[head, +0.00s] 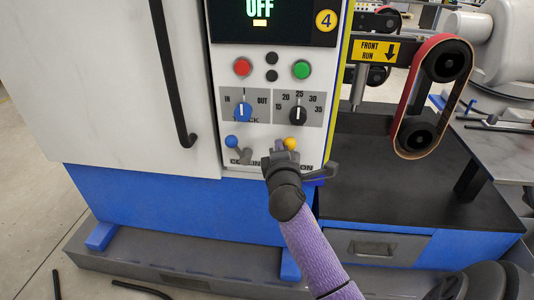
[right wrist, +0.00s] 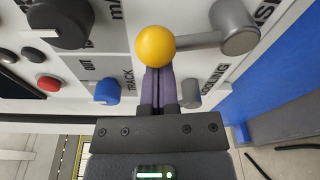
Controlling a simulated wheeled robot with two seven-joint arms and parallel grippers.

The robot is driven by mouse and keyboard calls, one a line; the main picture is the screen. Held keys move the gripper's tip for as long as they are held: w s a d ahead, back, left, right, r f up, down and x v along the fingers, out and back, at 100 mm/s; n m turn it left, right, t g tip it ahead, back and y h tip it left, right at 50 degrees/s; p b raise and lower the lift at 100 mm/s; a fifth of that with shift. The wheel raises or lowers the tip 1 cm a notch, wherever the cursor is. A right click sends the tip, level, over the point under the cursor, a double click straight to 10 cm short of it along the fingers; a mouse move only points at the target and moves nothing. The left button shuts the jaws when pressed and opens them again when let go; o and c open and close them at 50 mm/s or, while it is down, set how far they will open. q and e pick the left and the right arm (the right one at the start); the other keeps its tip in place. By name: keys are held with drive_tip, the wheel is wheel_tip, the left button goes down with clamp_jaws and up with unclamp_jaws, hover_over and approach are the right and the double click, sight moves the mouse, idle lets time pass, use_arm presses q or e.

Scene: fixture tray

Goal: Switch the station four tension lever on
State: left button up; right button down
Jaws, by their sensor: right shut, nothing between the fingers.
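The tension lever's yellow ball (head: 291,143) shows on the lower right of the station four panel, beside my right gripper (head: 281,147). The gripper hides most of its stem and label in the head view. In the right wrist view the yellow ball (right wrist: 155,44) sits at the end of a grey stem running right to a round pivot (right wrist: 236,26). My right gripper (right wrist: 158,72) is shut and empty, its purple fingertips right by the ball; I cannot tell whether they touch. The display (head: 262,18) reads OFF beside a yellow number 4. My left gripper is not in view.
A blue-ball lever (head: 231,141) stands just left of the gripper. Above are a blue knob (head: 243,112), a black dial (head: 298,115), and red (head: 242,67) and green (head: 301,69) buttons. A belt sander (head: 432,95) stands to the right.

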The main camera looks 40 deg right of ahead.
sight(295, 145)
drive_tip(key=shift+s+d+r+m, duration=0.15)
drive_tip(key=shift+s+r+m, duration=0.1)
drive_tip(key=shift+m, duration=0.25)
drive_tip(key=m, duration=0.1)
drive_tip(key=s+d+m, duration=0.1)
drive_tip(key=m, duration=0.1)
drive_tip(key=shift+s+d+r+t, duration=0.15)
drive_tip(key=shift+t, duration=0.15)
drive_tip(key=shift+s+d+m+h+p, duration=0.15)
drive_tip(key=shift+s+d+m, duration=0.05)
drive_tip(key=shift+m, duration=0.4)
drive_tip(key=shift+s+d+m+h+p, duration=0.15)
drive_tip(key=shift+s+m, duration=0.05)
drive_tip(key=shift+m, duration=0.4)
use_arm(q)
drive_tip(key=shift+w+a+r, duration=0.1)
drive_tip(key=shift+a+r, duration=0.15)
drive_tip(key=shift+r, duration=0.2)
use_arm(e)
drive_tip(key=shift+s+d+m, duration=0.25)
drive_tip(key=shift+s+m, duration=0.05)
drive_tip(key=shift+m, duration=0.4)
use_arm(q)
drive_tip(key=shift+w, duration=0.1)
